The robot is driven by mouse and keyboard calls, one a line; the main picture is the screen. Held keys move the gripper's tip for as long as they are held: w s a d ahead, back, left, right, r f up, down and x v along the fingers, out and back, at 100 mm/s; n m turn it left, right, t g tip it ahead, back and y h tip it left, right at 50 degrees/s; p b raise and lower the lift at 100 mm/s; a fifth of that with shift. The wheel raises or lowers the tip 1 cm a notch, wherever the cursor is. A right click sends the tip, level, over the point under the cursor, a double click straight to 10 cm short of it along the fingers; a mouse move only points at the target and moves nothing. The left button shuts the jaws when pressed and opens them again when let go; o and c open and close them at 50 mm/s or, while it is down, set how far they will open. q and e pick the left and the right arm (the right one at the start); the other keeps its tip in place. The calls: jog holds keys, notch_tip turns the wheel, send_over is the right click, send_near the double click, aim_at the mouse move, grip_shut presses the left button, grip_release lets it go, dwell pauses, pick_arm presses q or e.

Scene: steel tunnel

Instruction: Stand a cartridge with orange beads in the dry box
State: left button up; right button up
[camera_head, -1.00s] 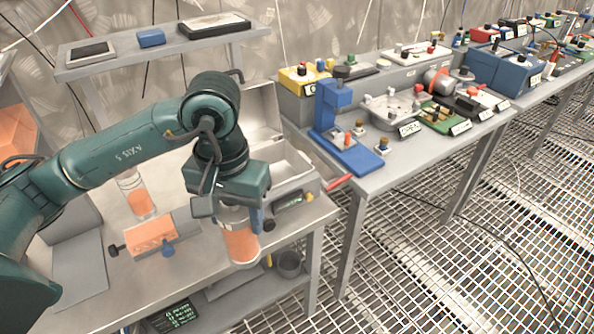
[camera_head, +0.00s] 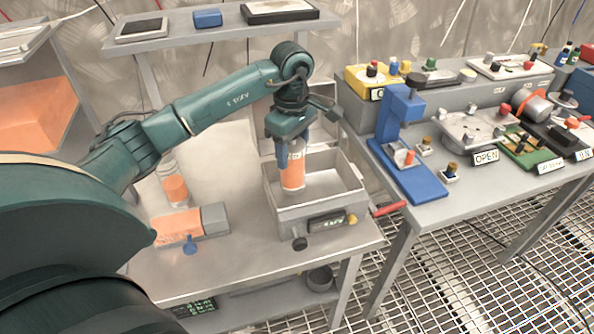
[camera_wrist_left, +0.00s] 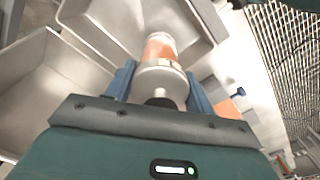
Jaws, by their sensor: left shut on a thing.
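My left gripper (camera_head: 292,150) is shut on a clear cartridge with orange beads (camera_head: 293,173). The cartridge is upright, and its lower part is over or inside the open grey dry box (camera_head: 322,202); I cannot tell whether it touches the floor of the box. In the left wrist view the cartridge (camera_wrist_left: 160,55) sits between the two blue fingers (camera_wrist_left: 158,88), with the box walls (camera_wrist_left: 75,38) around it. A second cartridge with orange beads (camera_head: 175,190) stands on the bench at the left. My right gripper is not in view.
A grey and orange block (camera_head: 185,224) with a blue knob lies left of the box. A red handle (camera_head: 388,209) sticks out at the box's right. A blue press (camera_head: 405,150) stands on the right-hand table. A shelf (camera_head: 220,32) runs behind.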

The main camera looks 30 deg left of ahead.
aim_at(293, 167)
pick_arm(q)
jog(key=shift+f, duration=2.55)
jog(key=o, duration=1.2)
